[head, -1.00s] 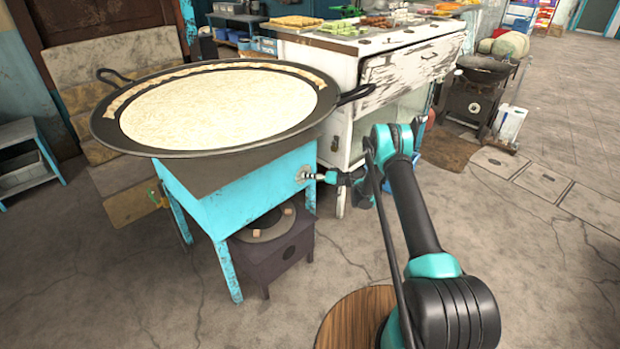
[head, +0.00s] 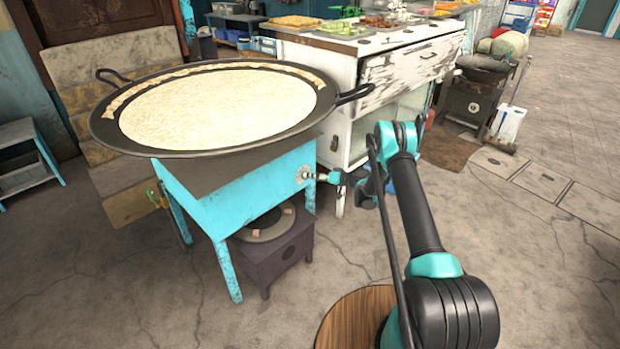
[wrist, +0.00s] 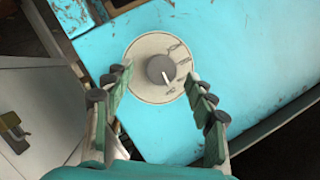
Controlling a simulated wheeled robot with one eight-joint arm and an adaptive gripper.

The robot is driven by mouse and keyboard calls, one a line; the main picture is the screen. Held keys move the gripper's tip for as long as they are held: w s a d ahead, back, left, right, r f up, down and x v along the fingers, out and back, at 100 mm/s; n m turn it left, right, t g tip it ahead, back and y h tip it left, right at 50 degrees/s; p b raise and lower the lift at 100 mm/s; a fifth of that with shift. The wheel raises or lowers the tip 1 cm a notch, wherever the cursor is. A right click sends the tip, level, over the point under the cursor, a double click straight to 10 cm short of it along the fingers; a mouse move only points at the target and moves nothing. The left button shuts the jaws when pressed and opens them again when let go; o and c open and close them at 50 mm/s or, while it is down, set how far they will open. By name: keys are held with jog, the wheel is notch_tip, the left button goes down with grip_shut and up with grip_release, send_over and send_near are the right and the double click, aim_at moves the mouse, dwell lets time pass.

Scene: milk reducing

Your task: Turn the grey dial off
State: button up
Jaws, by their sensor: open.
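The grey dial (wrist: 160,69) sits on a round pale plate (wrist: 147,90) with dark markings, on the turquoise stove's side panel (wrist: 95,52). A white pointer line on the dial aims down and slightly right in the wrist view. My gripper (wrist: 157,82) is open, with one finger on each side of the dial. The fingertips lie over the plate's edges in the picture; I see no contact with the knob.
A large pan (head: 220,108) of milk, with two handles, rests on the turquoise stove (head: 215,200). A dark burner box (head: 275,250) stands beneath it. A white worn cabinet (head: 375,85) stands close behind my arm. The floor at the right is mostly clear.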

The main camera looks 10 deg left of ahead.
jog(key=v, duration=1)
jog(key=shift+d, duration=0.1)
